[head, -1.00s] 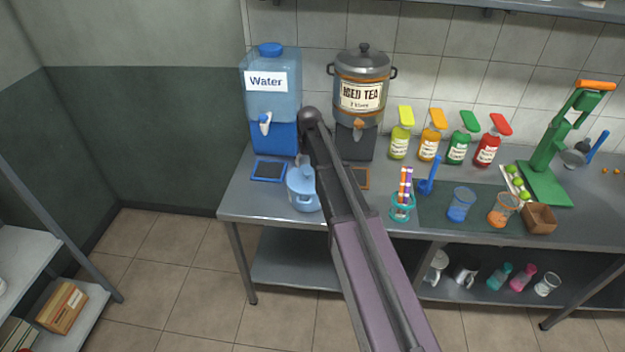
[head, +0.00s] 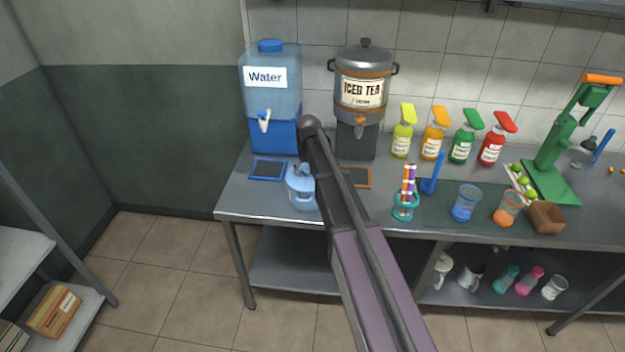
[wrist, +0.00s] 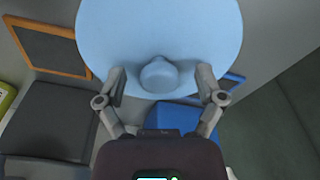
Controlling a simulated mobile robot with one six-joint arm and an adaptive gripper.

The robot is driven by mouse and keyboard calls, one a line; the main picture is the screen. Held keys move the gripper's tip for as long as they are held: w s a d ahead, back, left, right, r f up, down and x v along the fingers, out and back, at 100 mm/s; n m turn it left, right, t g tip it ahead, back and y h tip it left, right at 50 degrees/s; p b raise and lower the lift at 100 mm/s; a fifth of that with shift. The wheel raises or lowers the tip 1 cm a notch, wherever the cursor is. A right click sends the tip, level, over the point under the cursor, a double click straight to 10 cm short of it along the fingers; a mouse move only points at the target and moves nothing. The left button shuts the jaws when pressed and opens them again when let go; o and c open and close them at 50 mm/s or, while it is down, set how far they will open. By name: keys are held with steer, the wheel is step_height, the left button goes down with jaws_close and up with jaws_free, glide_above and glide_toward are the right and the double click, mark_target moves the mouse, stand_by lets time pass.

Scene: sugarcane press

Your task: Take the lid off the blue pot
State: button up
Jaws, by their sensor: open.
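The light blue pot (head: 301,197) stands near the front left edge of the steel counter, partly hidden by my arm in the head view. In the wrist view its round, light blue lid (wrist: 205,30) fills the top middle, with a rounded knob (wrist: 158,75) of the same colour. My gripper (wrist: 161,82) is open, with one finger on each side of the knob and a gap on both sides. Whether the fingers are level with the knob is hard to tell. The lid hides the pot body in the wrist view.
A blue water dispenser (head: 272,95) and an iced tea urn (head: 362,85) stand behind the pot, with a blue-framed drip tray (head: 268,170) to its left. A teal holder of straws (head: 405,208) stands to the right. Floor is clear at the left.

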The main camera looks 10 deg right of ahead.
stand_by(0.5)
jaws_close()
